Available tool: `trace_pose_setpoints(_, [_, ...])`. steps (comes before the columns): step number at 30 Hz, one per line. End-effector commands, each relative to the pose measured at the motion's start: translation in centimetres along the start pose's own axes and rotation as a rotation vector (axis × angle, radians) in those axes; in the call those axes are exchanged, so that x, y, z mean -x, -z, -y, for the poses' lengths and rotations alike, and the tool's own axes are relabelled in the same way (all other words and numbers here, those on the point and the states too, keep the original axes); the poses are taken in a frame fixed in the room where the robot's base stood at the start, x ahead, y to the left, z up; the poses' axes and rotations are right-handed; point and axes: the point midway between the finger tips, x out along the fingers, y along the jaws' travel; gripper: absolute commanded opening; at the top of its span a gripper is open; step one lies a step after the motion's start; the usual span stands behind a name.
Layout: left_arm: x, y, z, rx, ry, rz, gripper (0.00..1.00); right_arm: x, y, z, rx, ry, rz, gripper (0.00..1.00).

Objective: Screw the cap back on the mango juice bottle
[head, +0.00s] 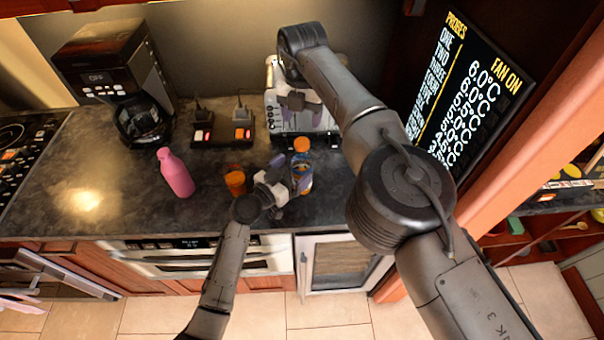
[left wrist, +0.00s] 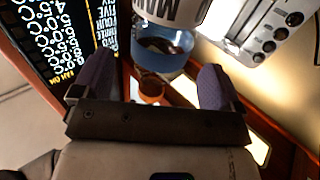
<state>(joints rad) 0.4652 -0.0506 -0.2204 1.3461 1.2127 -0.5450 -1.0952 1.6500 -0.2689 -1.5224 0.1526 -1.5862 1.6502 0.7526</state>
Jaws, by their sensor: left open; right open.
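The mango juice bottle (head: 304,178) stands upright on the dark counter, with an orange cap (head: 302,144) at its top. In the left wrist view the bottle (left wrist: 165,40) appears upside down, with part of its label readable and the orange-brown cap (left wrist: 150,89) below it. I cannot tell whether the cap is tight. My left gripper (head: 284,183) is open just left of the bottle; its purple fingers (left wrist: 157,85) stand on either side of the cap end in the wrist view. Contact is unclear. My right gripper (head: 298,104) is open behind the bottle, in front of a white-silver appliance.
A small orange container (head: 235,181) stands just left of my left gripper. A pink bottle (head: 176,173) stands farther left. The coffee maker (head: 110,65), a socket strip with plugs (head: 222,134) and the white-silver appliance (head: 275,112) line the back. The left front counter is clear.

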Motion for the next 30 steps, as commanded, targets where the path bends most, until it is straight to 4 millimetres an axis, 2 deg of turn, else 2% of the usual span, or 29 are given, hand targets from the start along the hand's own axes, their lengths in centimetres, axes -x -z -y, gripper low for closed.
trace_pose_setpoints(3, [-1.8,0.1,-0.1,0.001,-0.002,0.001,0.92,0.0,0.0,0.0,0.0,0.0,0.0,0.6])
trace_pose_setpoints(9, [-3.5,0.0,0.0,0.0,-0.001,0.0,0.92,0.0,0.0,0.0,0.0,0.0,0.0,0.6])
trace_pose_setpoints(25, [-4.3,0.0,0.0,-0.001,-0.001,0.0,0.92,0.0,0.0,0.0,0.0,0.0,0.0,0.6])
trace_pose_setpoints(30, [-4.3,0.0,0.0,-0.001,-0.001,0.001,0.77,0.0,0.0,0.0,0.0,0.0,0.0,0.6])
